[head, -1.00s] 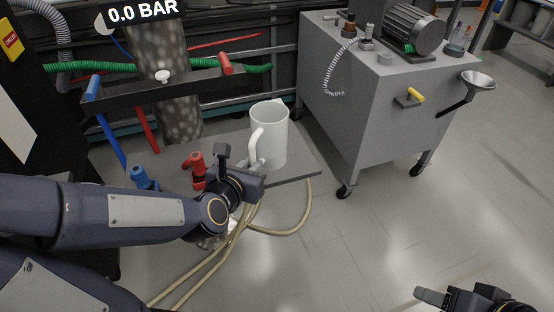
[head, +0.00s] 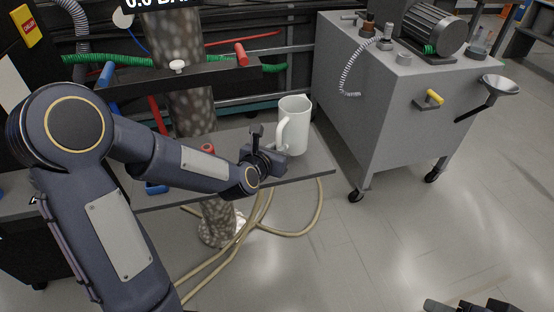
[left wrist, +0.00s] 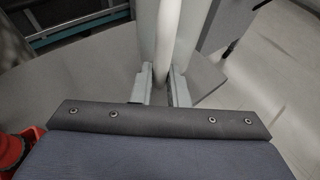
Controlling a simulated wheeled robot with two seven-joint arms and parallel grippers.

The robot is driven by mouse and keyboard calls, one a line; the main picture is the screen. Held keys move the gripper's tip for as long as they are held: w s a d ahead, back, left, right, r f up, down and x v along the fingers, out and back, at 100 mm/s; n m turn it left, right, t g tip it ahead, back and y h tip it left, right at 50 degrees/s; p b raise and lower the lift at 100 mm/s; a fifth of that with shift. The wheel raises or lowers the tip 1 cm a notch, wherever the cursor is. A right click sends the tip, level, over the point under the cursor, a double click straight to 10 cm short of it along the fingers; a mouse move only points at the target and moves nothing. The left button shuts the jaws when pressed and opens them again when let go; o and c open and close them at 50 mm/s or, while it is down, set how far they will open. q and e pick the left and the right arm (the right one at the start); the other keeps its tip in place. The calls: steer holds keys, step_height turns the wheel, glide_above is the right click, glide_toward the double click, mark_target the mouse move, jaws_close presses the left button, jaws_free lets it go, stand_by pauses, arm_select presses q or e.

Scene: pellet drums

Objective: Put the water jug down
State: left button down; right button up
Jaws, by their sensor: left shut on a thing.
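The water jug (head: 297,128) is white and stands upright over the right part of a grey shelf (head: 315,164). Its base looks to be at the shelf top, but I cannot tell for sure if it touches. My left gripper (head: 279,149) is shut on the jug's handle, at the jug's left side. In the left wrist view the pale handle (left wrist: 168,40) runs between the two fingers (left wrist: 163,88), with the jug body (left wrist: 148,30) behind it. My right gripper (head: 474,306) is only partly in view at the bottom edge.
A red fitting (head: 207,148) and a blue fitting (head: 156,188) on the shelf are partly hidden by my left arm. A grey wheeled cabinet (head: 385,110) with a motor (head: 432,30) stands to the right. Tan hoses (head: 300,231) hang below the shelf.

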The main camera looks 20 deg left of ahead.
arm_select(q)
steer(key=shift+w+f, duration=0.25)
steer(key=shift+w, duration=0.1)
steer(key=shift+w+a+f+b, duration=0.1)
steer(key=shift+f+b, duration=0.05)
steer(key=shift+f, duration=0.7)
steer(key=shift+w+f+b, duration=0.1)
steer(key=shift+f+b, duration=0.05)
steer(key=shift+f, duration=0.7)
steer(key=shift+f, duration=0.15)
steer(key=c, duration=1.4)
jaws_free()
steer(key=shift+s, duration=0.1)
